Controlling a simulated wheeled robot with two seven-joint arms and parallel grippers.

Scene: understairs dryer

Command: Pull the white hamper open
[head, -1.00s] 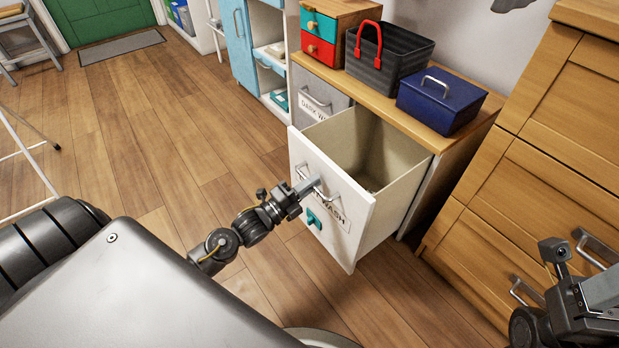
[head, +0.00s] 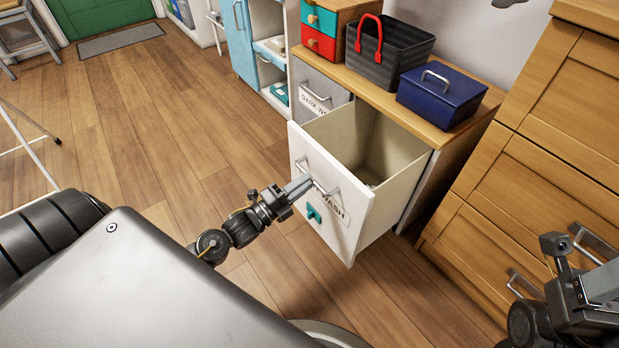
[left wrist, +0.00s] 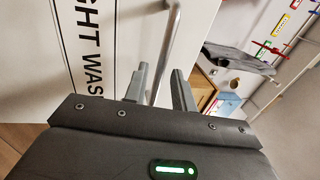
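The white hamper (head: 318,215), a deep pull-out bin with a "...WASH" label, stands well out from the cabinet, its inside open to view. Its silver bar handle (head: 325,189) is on the front; the handle also shows in the left wrist view (left wrist: 170,42). My left gripper (head: 306,181) is at the handle. In the left wrist view its fingers (left wrist: 162,80) are apart, with the bar running between them and gaps beside it. My right gripper (head: 603,285) is at the lower right by the wooden drawers, partly cut off by the frame, so its fingers are unclear.
The grey "DARK W..." hamper (head: 317,90) beside it is shut. A dark basket (head: 385,55) and a blue lidded box (head: 440,95) sit on the cabinet top. Wooden drawers (head: 535,190) stand close on the right.

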